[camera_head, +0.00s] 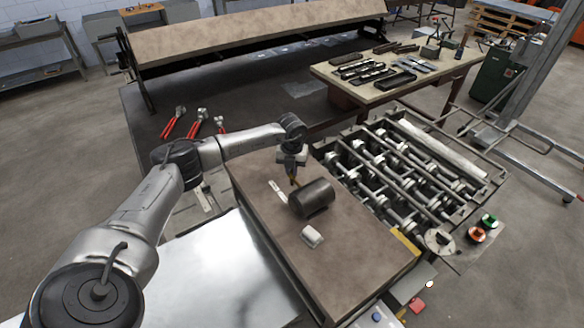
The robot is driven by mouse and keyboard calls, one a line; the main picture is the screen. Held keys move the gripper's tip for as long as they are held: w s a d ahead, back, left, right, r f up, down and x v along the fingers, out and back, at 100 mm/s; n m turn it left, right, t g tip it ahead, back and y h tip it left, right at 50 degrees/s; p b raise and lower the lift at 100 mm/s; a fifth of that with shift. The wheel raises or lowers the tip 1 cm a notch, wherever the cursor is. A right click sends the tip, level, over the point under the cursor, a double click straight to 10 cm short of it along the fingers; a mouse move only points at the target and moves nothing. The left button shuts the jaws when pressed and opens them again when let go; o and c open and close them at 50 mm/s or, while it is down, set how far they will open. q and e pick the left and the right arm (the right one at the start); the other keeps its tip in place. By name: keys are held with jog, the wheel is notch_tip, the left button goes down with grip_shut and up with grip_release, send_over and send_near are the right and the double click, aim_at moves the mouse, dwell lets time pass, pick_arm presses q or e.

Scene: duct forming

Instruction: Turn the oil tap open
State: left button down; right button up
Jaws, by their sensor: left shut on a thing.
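My left gripper (293,177) points down over the brown-topped cabinet (352,240), just behind a dark cylindrical tank (314,198) lying on its side. It is shut on a small part at the back end of the tank, where the oil tap appears to be. The fingers mostly hide the tap, so how far it is turned cannot be told. A small yellowish spot shows at the fingertips. My right gripper is not in view.
A small white block (312,236) and a pale strip (278,192) lie on the cabinet top. A roller machine (405,165) stands close on the right. A shiny metal sheet (225,275) is at the left front. A tool table (395,75) stands behind.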

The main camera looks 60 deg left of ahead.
pick_arm(q)
jog(key=n+p, duration=0.1)
jog(key=n, duration=0.3)
jog(key=shift+r+n, duration=0.1)
jog(key=shift+n, duration=0.2)
jog(key=shift+n+p, duration=0.7)
jog(key=shift+n, duration=1.3)
jog(key=c, duration=1.2)
grip_release()
jog(key=shift+r, duration=0.5)
jog(key=shift+r+b, duration=1.65)
jog(key=shift+r, duration=4.7)
